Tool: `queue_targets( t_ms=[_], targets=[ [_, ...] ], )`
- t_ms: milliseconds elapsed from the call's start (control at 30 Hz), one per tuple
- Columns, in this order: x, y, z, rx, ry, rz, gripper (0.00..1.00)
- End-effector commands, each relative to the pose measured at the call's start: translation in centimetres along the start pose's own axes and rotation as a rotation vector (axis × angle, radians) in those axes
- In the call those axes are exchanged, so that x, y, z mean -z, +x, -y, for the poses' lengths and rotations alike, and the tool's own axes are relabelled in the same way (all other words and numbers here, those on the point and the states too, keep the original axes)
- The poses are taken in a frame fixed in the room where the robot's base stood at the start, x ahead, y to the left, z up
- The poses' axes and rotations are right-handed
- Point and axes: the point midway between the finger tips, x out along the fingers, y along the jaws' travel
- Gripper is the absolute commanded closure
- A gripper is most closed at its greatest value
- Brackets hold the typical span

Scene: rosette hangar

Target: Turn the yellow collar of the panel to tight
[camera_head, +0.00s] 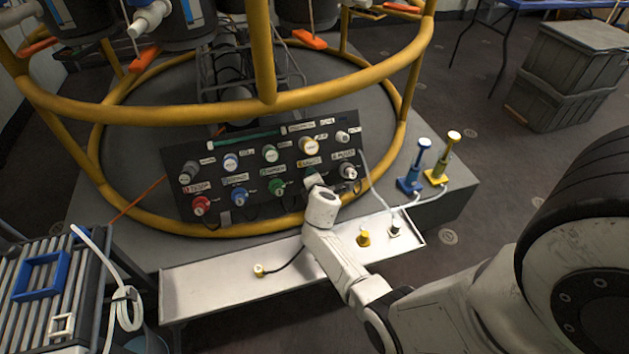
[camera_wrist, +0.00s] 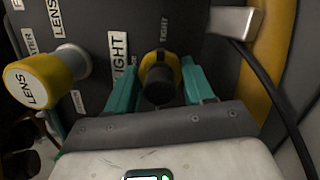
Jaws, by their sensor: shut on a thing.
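The dark panel (camera_head: 235,176) stands tilted on the grey platform in the head view, with several coloured knobs and connectors. In the wrist view, a yellow collar (camera_wrist: 147,62) sits around a black plug end (camera_wrist: 159,86), beside a white label reading TIGHT (camera_wrist: 119,62). My gripper (camera_wrist: 162,82) has its teal fingers on either side of the collar and is shut on it. In the head view my gripper (camera_head: 316,184) is at the panel's lower right and hides the collar. Whether the collar's mark lines up with TIGHT cannot be told.
A yellow-rimmed LENS knob (camera_wrist: 45,80) is close left of my gripper. A black cable (camera_wrist: 270,80) hangs at right. A yellow rail (camera_head: 200,113) crosses above the panel. A metal tray (camera_head: 220,287) lies below, holding small connectors. Blue (camera_head: 413,172) and yellow (camera_head: 443,165) upright tools stand right.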

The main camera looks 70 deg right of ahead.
Motion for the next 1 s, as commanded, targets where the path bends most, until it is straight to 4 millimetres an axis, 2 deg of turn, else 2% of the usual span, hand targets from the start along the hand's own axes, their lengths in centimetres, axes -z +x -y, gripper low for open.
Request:
queue_targets(
  t_ms=[300,700,733,1000],
  targets=[
    [-0.08,0.00,0.12,0.015,0.071,0.002,0.78],
    [-0.12,0.00,0.15,0.016,0.077,0.002,0.78],
    [-0.12,0.01,0.16,0.016,0.077,0.002,0.46],
    [-0.07,0.00,0.07,0.014,0.075,0.001,0.22]
  ],
)
